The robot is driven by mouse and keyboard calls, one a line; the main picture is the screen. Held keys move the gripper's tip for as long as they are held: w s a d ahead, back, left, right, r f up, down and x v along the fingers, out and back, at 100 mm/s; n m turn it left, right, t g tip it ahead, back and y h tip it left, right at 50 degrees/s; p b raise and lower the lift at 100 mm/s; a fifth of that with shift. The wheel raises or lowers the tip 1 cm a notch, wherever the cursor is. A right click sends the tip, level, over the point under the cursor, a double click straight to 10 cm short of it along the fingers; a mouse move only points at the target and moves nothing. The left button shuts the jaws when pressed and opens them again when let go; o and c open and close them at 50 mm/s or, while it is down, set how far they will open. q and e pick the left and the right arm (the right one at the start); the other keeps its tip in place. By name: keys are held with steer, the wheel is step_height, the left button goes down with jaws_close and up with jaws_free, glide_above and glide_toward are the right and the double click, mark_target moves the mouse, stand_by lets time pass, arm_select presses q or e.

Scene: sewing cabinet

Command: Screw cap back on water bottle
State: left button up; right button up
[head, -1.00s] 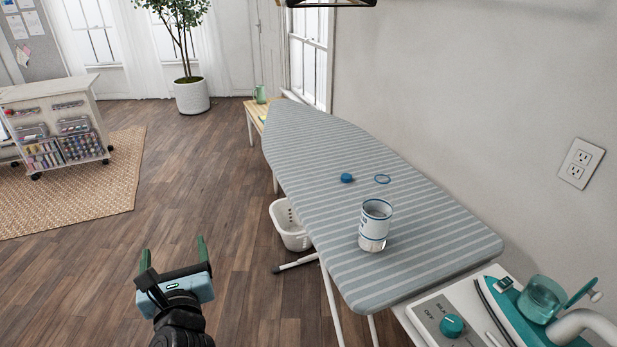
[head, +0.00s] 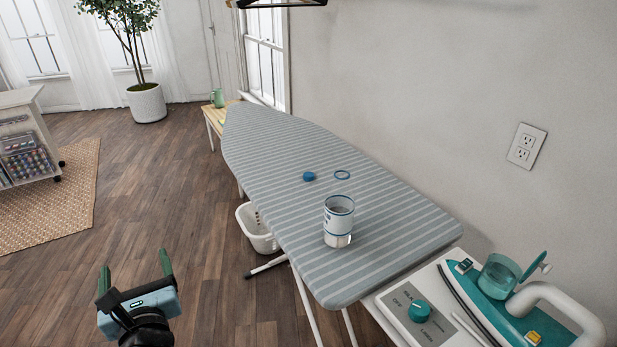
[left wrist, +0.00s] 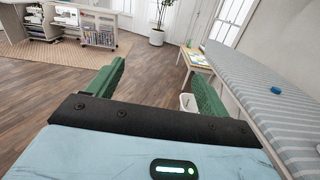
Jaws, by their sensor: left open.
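The water bottle (head: 338,220) stands upright and open-topped on the ironing board (head: 400,228); it is white with blue bands and a clear base. The blue cap (head: 309,176) lies on the board behind it and to the left. A thin blue ring (head: 342,174) lies to the right of the cap. The cap also shows in the left wrist view (left wrist: 276,90). My left gripper (head: 136,276) is open and empty, over the floor to the left of the board, well apart from the bottle and cap. It also shows in the left wrist view (left wrist: 160,85). My right gripper is out of view.
A teal iron (head: 490,290) rests on a steam station (head: 440,318) at the board's near right end. A white basket (head: 257,240) stands below the board. A wooden bench (head: 211,122) with a green jug is behind. The floor around my left gripper is clear.

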arm_select(q)
steer(key=s+d+f+m+t+h+p, duration=0.1)
steer(key=s+d+f+m+h, duration=0.4)
steer(key=m, duration=0.9)
steer(key=s+d+f+m+t+h+p, duration=0.15)
steer(key=s+d+f+m+h, duration=0.4)
steer(key=m, duration=0.85)
steer(key=s+f+m+g+p, duration=0.1)
steer(key=s+f+m+g, duration=0.8)
steer(key=s+f+m, duration=0.6)
steer(key=s+a+f, duration=0.1)
steer(key=s+f, duration=0.2)
steer(key=shift+s+f+m, duration=0.15)
steer(key=shift+f+m, duration=0.05)
steer(key=shift+m, duration=0.1)
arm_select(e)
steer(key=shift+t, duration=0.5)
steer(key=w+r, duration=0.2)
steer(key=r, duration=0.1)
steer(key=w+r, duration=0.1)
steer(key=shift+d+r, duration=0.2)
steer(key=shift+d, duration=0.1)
arm_select(q)
steer(key=shift+g+h, duration=0.25)
